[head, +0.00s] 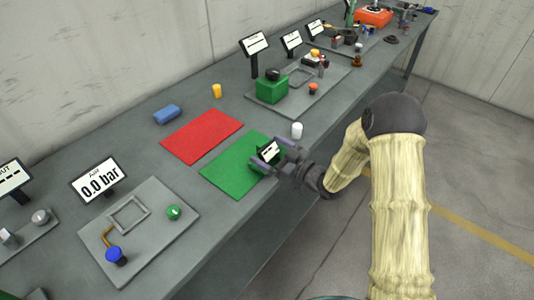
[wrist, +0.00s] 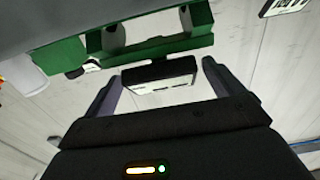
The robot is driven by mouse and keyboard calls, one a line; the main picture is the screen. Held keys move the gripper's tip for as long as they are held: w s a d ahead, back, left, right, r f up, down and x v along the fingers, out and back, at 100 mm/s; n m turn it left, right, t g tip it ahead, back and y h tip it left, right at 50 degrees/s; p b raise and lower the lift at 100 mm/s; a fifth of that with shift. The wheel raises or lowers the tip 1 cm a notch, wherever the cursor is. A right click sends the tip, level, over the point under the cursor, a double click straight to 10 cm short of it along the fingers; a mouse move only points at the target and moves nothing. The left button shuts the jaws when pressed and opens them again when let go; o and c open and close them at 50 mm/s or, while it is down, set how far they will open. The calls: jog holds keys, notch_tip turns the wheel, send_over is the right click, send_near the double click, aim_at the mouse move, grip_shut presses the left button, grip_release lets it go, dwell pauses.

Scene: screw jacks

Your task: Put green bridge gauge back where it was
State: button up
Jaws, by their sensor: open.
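The green bridge gauge has a small black-framed display (head: 269,151) that shows at the right part of the green mat (head: 232,166). Its green body blends with the mat in the head view. In the wrist view, its green body (wrist: 150,47) spans the top, and its display (wrist: 160,74) shows between the fingers. My gripper (head: 272,153) is open, with its fingers on either side of the display. In the wrist view, my gripper (wrist: 160,90) shows a gap beside each finger; I see no contact.
A red mat (head: 202,135) lies left of the green mat. A white cylinder (head: 297,130) stands close behind my gripper. A plate with a green block (head: 272,90) stands farther back; a plate with a square frame (head: 128,214) is in front.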

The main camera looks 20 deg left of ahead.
aim_at(262, 145)
jog(key=x, duration=0.3)
jog(key=shift+a+f+p, duration=0.1)
jog(key=shift+a+p, duration=0.15)
jog(key=shift+p, duration=0.05)
jog(key=c, duration=1.4)
notch_tip(262, 145, up, 10)
jog(key=shift+r+b, duration=0.1)
jog(key=shift+b, duration=0.35)
